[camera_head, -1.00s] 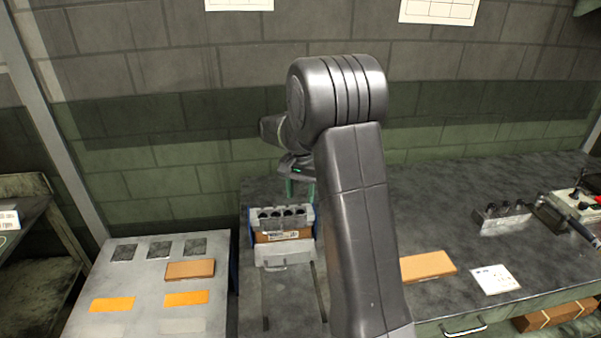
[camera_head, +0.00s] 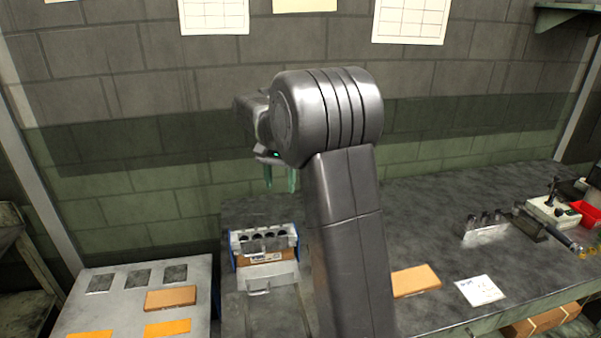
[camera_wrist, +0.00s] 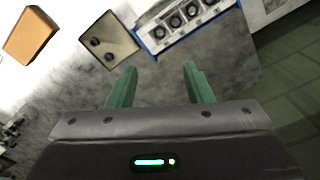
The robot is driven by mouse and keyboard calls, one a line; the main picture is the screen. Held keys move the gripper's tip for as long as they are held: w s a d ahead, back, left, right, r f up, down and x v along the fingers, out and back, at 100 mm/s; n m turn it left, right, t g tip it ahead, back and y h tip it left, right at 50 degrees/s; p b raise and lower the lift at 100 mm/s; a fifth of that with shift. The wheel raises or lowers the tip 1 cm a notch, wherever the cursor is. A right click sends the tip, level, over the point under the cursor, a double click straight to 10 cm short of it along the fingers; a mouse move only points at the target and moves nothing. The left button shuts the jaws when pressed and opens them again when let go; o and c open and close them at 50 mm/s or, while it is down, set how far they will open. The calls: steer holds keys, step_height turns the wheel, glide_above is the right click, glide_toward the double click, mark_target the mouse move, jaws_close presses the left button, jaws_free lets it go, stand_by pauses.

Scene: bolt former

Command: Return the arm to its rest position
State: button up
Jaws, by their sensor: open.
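My gripper (camera_head: 281,178) hangs from my dark grey arm, above the back of the bench near the block with holes. Its two green fingers are apart with nothing between them.
A metal block with several round holes (camera_head: 265,240) sits on the bench (camera_head: 430,220) below my gripper. A grey side table (camera_head: 75,320) holds dark squares and orange-brown blocks (camera_head: 171,298). A brown block (camera_head: 415,280), a white card (camera_head: 480,290) and a control box (camera_head: 553,213) lie to the right.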

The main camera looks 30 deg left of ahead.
steer(key=shift+f, duration=0.15)
step_height(320, 180, down, 14)
steer(key=shift+r+p, duration=0.25)
steer(key=shift+p, duration=0.55)
steer(key=shift+r, duration=0.1)
